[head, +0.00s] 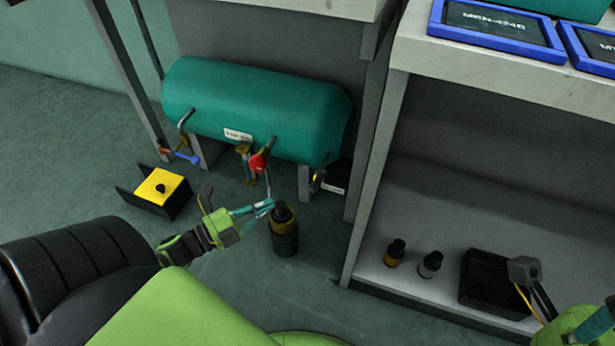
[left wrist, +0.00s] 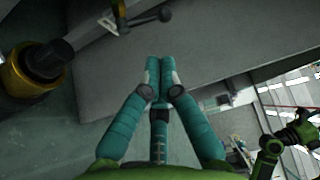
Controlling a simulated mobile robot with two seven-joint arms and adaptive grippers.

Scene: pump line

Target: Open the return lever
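Three small levers show on the teal tank (head: 255,108) in the head view: a blue-handled lever (head: 188,157) at left, a red-handled lever (head: 259,161) in the middle, and a grey lever (head: 318,180) at right, beside a white tag (head: 333,188). I cannot read which is the return lever. A grey ball-ended lever (left wrist: 150,18) shows at the top of the left wrist view. My left gripper (head: 268,205) is empty below the red lever, its fingertips (left wrist: 153,62) together. My right gripper (head: 600,322) is partly cut off at bottom right; its fingers are unclear.
A dark bottle (head: 284,236) stands on the floor close to my left fingertips; it also shows in the left wrist view (left wrist: 25,75). A yellow-topped box (head: 160,188) is at left. Two small bottles and a black tray (head: 485,290) are on the right shelf.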

